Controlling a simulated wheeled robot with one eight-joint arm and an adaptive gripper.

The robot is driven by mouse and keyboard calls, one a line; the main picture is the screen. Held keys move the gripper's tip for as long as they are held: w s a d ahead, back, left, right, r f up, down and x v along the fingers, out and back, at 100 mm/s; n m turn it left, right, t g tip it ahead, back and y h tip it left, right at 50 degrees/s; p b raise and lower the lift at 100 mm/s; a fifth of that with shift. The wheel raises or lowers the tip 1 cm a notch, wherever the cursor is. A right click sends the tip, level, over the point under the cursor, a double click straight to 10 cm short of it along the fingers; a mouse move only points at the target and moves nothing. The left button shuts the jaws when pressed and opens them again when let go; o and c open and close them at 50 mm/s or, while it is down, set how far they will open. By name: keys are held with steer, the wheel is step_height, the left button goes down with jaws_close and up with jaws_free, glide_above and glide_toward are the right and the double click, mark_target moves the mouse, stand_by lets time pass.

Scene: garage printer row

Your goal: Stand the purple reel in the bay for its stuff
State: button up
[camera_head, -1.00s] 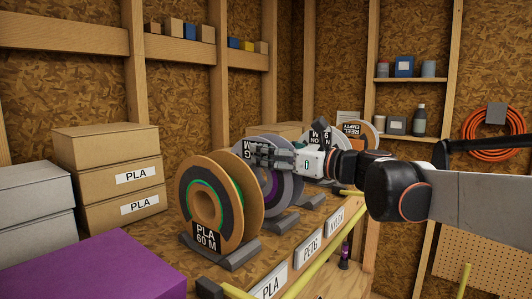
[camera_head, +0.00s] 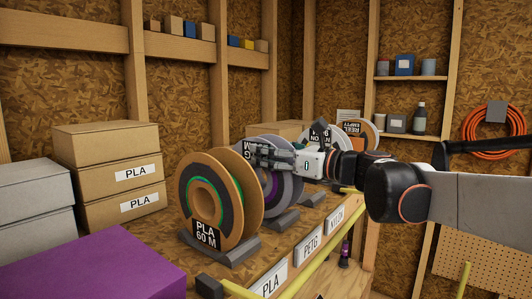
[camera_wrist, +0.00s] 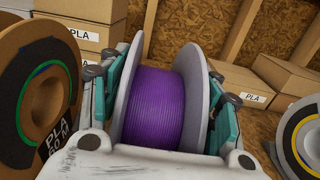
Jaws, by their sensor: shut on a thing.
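The purple reel (camera_wrist: 155,105), with grey flanges and purple filament, sits upright between my fingers in the wrist view. In the head view the purple reel (camera_head: 271,183) stands behind the PLA reel, over the row near the PETG label (camera_head: 309,246). My gripper (camera_head: 272,156) is shut on the reel from its upper right side; the wrist view shows a finger at each flange (camera_wrist: 162,95). The reel's lower edge is close to a grey cradle (camera_head: 284,221); I cannot tell whether it rests in it.
The orange-brown PLA reel (camera_head: 192,203) stands just in front, close to the held reel. Another reel stands farther along, beside the NYLON label (camera_head: 336,221). PLA boxes (camera_head: 108,143) are stacked at left, and a purple box (camera_head: 95,264) lies in the foreground.

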steer(key=shift+f, duration=0.35)
steer(key=o, duration=1.9)
steer(key=o, duration=0.4)
steer(key=v, duration=0.7)
steer(key=shift+s+d, duration=0.2)
